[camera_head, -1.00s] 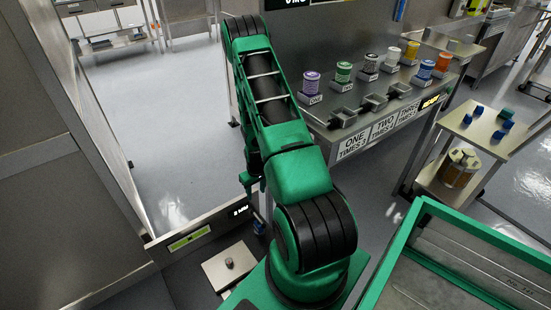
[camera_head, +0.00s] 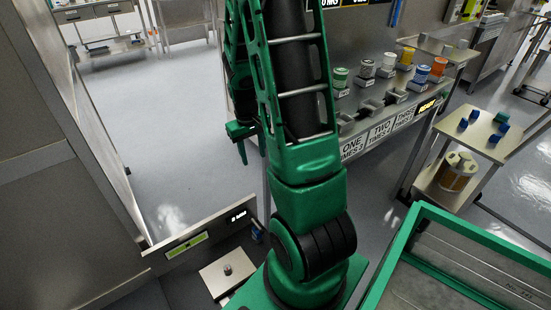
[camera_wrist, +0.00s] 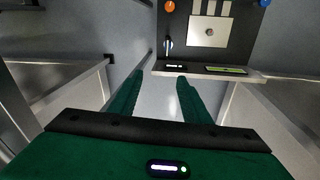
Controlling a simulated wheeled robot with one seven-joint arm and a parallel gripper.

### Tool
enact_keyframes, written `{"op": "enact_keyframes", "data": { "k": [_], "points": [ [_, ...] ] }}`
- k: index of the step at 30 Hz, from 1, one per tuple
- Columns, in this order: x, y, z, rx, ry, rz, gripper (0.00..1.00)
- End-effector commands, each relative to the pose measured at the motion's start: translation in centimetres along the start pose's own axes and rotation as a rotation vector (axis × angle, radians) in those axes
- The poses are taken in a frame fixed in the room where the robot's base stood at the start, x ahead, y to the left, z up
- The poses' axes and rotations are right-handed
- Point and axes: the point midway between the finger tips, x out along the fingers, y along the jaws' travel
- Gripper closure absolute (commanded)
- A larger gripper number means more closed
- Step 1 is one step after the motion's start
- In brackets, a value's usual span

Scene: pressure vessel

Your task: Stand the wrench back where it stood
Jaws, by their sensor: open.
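My gripper (camera_head: 240,142) hangs pointing down over open floor, left of the long bench in the head view. In the wrist view its two green fingers (camera_wrist: 156,88) are apart with nothing between them. Beyond them is a low dark station with a front panel (camera_wrist: 205,69) and a pale square plate (camera_wrist: 212,33) bearing a small knob. A thin pale item (camera_wrist: 168,44) stands at the left of that station, behind the panel; I cannot tell whether it is the wrench. No wrench is clearly recognisable in the head view, where my arm covers part of the scene.
The bench (camera_head: 384,128) carries several coloured spools and dark holders. A side table (camera_head: 478,138) with blue blocks and a green-rimmed tray (camera_head: 388,262) are at right. A tall metal wall (camera_head: 75,110) bounds the left. The floor (camera_head: 180,125) between is clear.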

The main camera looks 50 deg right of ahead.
Motion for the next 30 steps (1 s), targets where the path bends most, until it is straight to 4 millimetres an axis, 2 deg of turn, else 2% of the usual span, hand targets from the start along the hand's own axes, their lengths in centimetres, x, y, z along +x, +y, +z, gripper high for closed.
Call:
{"op": "enact_keyframes", "data": {
  "k": [1,6,15,24,30],
  "points": [
    [-1.5,-0.1,0.7,0.008,0.004,0.000,0.57],
    [-5.5,-0.3,3.4,0.037,-0.006,-0.004,0.57],
    [-11.4,-0.7,9.0,0.091,-0.025,-0.023,0.57],
    [-15.7,-1.3,15.5,0.143,-0.047,-0.059,0.57],
    [-17.4,-1.7,19.4,0.169,-0.062,-0.085,0.57]
  ]
}}
